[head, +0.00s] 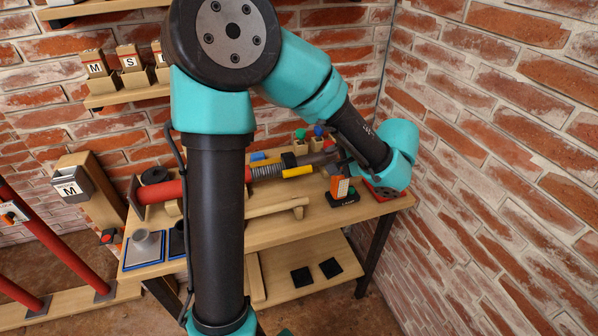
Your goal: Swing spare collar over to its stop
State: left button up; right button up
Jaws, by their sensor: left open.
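A red tube (167,190) lies along the bench, partly hidden behind my arm. It leads to a grey ribbed spring section (267,172), a black collar (289,162) and a yellow sleeve (298,171). A separate dark ring (155,175) sits at the bench's back left. I cannot tell which of these is the spare collar, and no stop is clearly identifiable. My left gripper (343,161) is open near the grey right end of the tube assembly, partly hidden by its own wrist. Contact cannot be made out. My right gripper is not in view.
An orange-and-white block on a black base (343,196) stands just below the gripper. Small blocks with coloured knobs (309,142) stand behind. A wooden rail (277,208) lies in front. The brick wall (480,150) is close on the right. Two black pads (302,277) lie on the lower shelf.

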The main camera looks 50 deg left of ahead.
aim_at(300, 171)
pick_arm(q)
jog(key=x, duration=1.7)
jog(key=shift+s+a+f, duration=0.15)
grip_shut()
